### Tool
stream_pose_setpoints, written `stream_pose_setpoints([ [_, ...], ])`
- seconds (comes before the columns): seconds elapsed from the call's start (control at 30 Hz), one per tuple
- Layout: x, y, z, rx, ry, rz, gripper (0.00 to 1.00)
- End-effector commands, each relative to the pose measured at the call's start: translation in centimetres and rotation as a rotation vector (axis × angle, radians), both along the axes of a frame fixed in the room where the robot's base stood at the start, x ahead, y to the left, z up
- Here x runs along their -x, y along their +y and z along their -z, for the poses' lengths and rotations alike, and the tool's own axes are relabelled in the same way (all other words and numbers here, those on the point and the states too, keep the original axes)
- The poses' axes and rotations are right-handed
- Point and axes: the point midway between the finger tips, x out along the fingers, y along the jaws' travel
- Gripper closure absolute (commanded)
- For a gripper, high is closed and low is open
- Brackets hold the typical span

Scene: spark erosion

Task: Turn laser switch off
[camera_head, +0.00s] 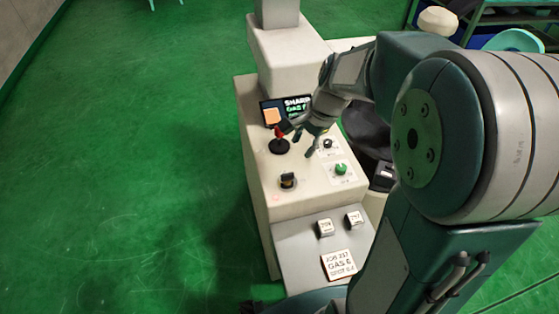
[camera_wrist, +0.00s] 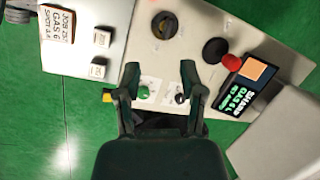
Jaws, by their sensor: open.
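The control panel (camera_head: 262,185) has several controls, and their small labels are too blurred to tell which is the laser switch. A small black knob (camera_head: 327,143) sits on a white plate; it also shows in the wrist view (camera_wrist: 180,98). A green button (camera_head: 341,168) is beside it, also in the wrist view (camera_wrist: 144,92). A larger black rotary knob (camera_head: 288,181) with a yellowish mark is nearer the front; it also shows in the wrist view (camera_wrist: 164,24). My gripper (camera_wrist: 165,82) is open and empty above the panel, with the green button and small knob between its fingers in the wrist view.
A red-topped joystick (camera_head: 279,140) and a small screen (camera_head: 290,108) stand at the panel's back. A sloped front shelf (camera_head: 298,245) carries two white blocks and a plate reading GAS 6. A column (camera_head: 280,50) rises behind. Green floor (camera_head: 130,150) is clear at left.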

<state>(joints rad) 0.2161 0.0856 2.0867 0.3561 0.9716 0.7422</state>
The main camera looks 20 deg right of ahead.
Motion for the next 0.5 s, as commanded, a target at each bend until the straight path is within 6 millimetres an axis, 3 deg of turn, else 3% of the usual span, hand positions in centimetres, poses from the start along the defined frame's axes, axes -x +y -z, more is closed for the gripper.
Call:
stream_pose_setpoints([
  [0.03, -1.0, -0.5, 1.5, -0.03, 0.048, 0.072, 0.49],
  [0.2, -3.5, -0.9, 5.2, -0.1, 0.166, 0.276, 0.49],
  [0.5, -4.4, -0.5, 7.7, -0.128, 0.222, 0.374, 0.49],
])
